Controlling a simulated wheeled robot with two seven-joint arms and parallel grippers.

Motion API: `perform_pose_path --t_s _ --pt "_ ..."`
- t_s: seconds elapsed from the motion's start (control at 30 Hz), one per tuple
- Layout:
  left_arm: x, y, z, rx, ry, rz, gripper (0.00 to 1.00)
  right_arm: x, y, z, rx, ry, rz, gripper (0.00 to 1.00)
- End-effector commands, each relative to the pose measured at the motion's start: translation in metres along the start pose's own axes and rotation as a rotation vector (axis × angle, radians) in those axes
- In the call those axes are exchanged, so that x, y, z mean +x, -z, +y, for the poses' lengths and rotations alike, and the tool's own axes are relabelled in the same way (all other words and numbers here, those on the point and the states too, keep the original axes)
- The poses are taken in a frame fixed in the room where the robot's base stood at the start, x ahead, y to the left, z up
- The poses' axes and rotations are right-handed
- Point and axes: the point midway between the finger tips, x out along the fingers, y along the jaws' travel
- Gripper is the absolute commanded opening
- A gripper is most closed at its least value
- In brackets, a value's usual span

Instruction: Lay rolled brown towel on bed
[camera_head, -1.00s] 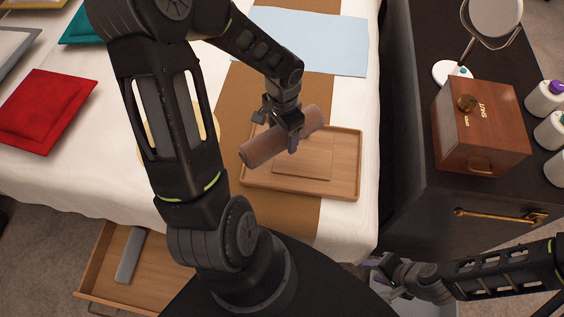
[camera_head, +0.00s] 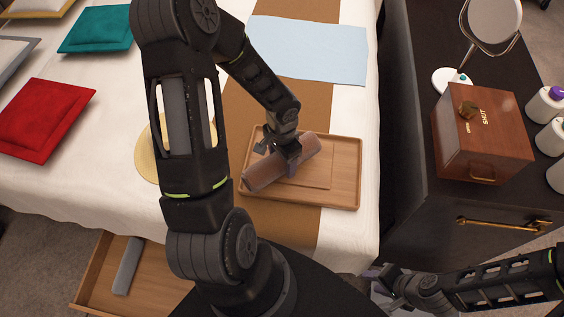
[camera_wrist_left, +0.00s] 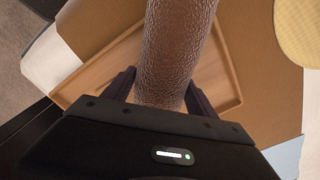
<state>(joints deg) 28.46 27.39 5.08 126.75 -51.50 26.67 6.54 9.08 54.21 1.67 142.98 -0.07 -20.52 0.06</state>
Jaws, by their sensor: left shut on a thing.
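The rolled brown towel (camera_head: 265,174) is over the wooden tray (camera_head: 345,190) on the bed (camera_head: 352,225). My left gripper (camera_head: 290,162) is shut on the towel near its middle. In the left wrist view the towel (camera_wrist_left: 178,50) passes between the two fingers of my left gripper (camera_wrist_left: 160,90), and the tray (camera_wrist_left: 105,72) lies beneath. I cannot tell whether the towel touches the tray. My right gripper (camera_head: 377,277) is low at the bed's front right corner, partly hidden; its fingers are not clear.
A light blue cloth (camera_head: 310,48) lies behind the tray on the brown runner (camera_head: 240,95). Red (camera_head: 42,115) and teal (camera_head: 97,30) cushions are on the left. A dark cabinet (camera_head: 420,120) with a wooden box (camera_head: 485,130) stands right. An open drawer (camera_head: 95,275) is below left.

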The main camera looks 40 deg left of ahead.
Motion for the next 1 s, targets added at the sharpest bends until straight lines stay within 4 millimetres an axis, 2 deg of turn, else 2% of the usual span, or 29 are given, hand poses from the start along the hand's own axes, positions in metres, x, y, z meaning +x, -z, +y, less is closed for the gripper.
perform_pose_path --t_s 0.1,0.37,0.8,0.83,1.0 --pt "0.012 0.000 0.000 0.000 0.000 -0.001 0.17 0.002 0.000 0.001 0.000 0.000 0.000 0.36" --pt "0.012 0.000 0.000 0.001 0.000 0.000 0.17 0.002 0.000 0.001 0.000 0.000 0.000 0.36" --pt "0.025 0.000 0.000 0.001 0.000 0.000 0.17 0.015 0.000 0.006 -0.001 0.000 0.000 0.36" --pt "0.023 0.000 0.000 0.001 0.000 0.000 0.69 0.014 0.000 0.005 -0.001 0.000 0.000 0.36" --pt "0.023 0.000 0.000 0.001 0.000 0.000 0.83 0.013 0.000 0.005 -0.001 0.000 0.001 0.36"
